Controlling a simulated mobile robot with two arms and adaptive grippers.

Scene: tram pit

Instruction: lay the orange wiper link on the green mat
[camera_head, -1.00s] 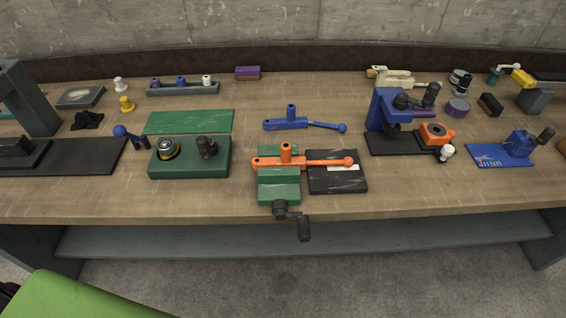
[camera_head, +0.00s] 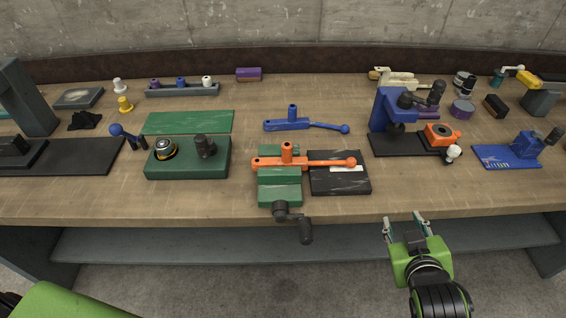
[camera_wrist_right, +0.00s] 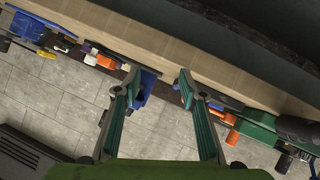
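The orange wiper link (camera_head: 325,163) lies across the top of a green vise (camera_head: 280,190), its ball end reaching right over a black plate. It has an upright orange knob near its left end. The flat green mat (camera_head: 188,122) lies on the bench behind the green box, with nothing on it. My right gripper (camera_head: 405,220) is open and empty in front of the bench edge, to the right of and nearer than the link. In the right wrist view its two fingers (camera_wrist_right: 155,82) are spread apart with nothing between them. My left gripper is not in view.
A blue link (camera_head: 305,125) lies behind the orange one. The vise's crank handle (camera_head: 300,228) sticks out over the front edge. A green box (camera_head: 188,160) stands before the mat, and a blue press (camera_head: 393,110) stands right. Bare bench lies between mat and blue link.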

